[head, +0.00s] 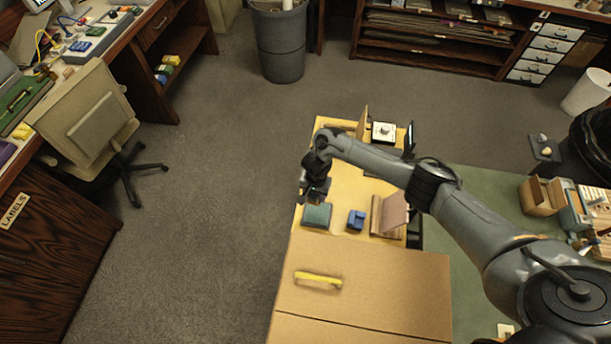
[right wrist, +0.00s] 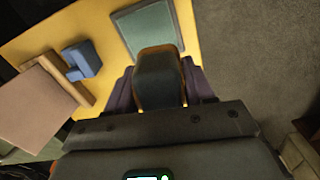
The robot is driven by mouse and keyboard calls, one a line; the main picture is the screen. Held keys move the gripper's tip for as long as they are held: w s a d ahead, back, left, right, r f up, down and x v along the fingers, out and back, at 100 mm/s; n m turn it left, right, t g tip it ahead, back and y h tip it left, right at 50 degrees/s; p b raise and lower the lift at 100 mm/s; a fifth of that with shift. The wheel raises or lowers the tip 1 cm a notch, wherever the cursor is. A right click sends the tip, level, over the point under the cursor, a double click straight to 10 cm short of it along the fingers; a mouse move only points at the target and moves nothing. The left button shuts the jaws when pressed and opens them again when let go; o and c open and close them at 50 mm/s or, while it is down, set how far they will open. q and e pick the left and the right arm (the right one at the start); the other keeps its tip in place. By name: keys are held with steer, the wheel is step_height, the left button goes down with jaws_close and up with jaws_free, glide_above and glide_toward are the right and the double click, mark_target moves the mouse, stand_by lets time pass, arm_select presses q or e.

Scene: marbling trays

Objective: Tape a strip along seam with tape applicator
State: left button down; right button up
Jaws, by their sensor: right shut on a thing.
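A large cardboard box (head: 380,285) stands at the near end of the yellow table, with a seam (head: 355,330) running across its top near the lower edge. A yellow strip-like handle piece (head: 318,280) lies on its top. My right gripper (head: 316,190) is above the table's left edge, just behind a teal pad (head: 317,215). In the right wrist view, it is shut on a dark rounded thing (right wrist: 160,75) with orange edges. I cannot tell for sure whether this is the tape applicator. My left gripper is not in view.
On the yellow table (head: 345,185) are a blue block-like object (head: 356,219) and a wooden stand with a pinkish-brown panel (head: 394,214). A white-topped device (head: 383,132) is at the far end. A green surface (head: 480,195) adjoins on the right. Open carpet lies left.

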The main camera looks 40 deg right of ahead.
steer(key=shift+s+d+f, duration=0.1)
steer(key=shift+s+f, duration=0.5)
steer(key=shift+s, duration=0.25)
steer(key=shift+s+f, duration=0.15)
steer(key=shift+f, duration=0.05)
steer(key=shift+f+b, duration=0.4)
steer(key=shift+b, duration=0.2)
step_height(320, 180, down, 5)
steer(key=b, duration=0.6)
steer(key=shift+r, duration=0.1)
steer(key=shift+f+b, duration=0.35)
steer(key=shift+f, duration=0.15)
steer(key=shift+p, duration=0.35)
stand_by(0.8)
steer(key=shift+f, duration=0.15)
stand_by(0.8)
